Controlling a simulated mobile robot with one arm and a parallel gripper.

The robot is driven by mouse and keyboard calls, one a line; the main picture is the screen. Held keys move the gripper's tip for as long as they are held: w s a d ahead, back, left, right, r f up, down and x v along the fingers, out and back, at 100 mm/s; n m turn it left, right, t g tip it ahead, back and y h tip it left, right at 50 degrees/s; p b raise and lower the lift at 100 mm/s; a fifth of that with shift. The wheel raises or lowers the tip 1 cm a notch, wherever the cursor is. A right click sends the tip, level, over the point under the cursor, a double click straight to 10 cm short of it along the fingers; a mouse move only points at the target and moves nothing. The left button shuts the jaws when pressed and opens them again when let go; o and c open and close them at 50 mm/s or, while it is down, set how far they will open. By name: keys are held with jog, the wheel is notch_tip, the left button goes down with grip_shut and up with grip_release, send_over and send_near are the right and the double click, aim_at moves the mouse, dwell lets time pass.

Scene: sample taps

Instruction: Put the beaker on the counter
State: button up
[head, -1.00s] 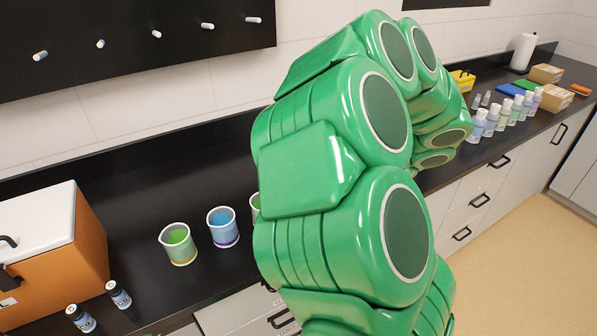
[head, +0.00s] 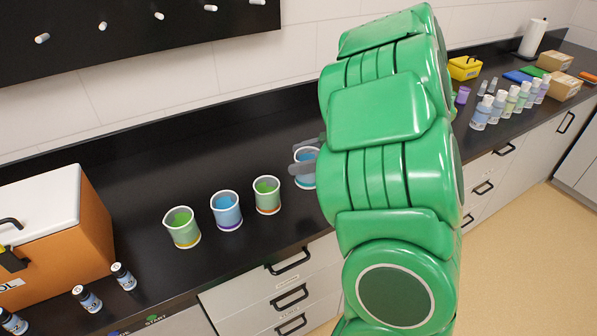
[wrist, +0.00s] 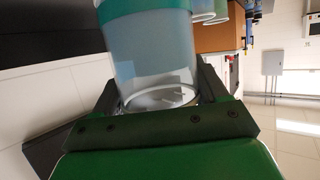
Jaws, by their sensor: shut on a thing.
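The beaker (head: 304,182) with blue liquid is between the fingers of my gripper (head: 303,160), at the right end of a row of similar beakers. My green arm hides its right part. In the wrist view the beaker (wrist: 152,48) fills the space between the two dark fingers of my gripper (wrist: 158,95), which is shut on it. The counter (head: 150,170) is black. I cannot tell whether the held beaker touches the counter or is just above it.
A green beaker (head: 183,230), a blue one (head: 227,212) and another green one (head: 267,197) stand left of the held beaker. An orange box (head: 95,225) and small dark bottles (head: 123,277) are at left. Pale bottles (head: 497,106) stand farther right. Counter behind the beakers is clear.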

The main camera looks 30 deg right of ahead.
jog(key=shift+w+d+f, duration=0.25)
jog(key=shift+w+f, duration=0.55)
jog(key=shift+f, duration=0.7)
jog(key=shift+w+d+f, duration=0.3)
jog(key=shift+w+f, duration=0.55)
jog(key=shift+f, duration=0.65)
jog(key=shift+w+d+f, duration=0.25)
jog(key=shift+w+f, duration=0.55)
jog(key=shift+f, duration=0.7)
jog(key=shift+f, duration=0.15)
jog(key=o, duration=1)
jog(key=v, duration=0.5)
jog(key=shift+r, duration=3.7)
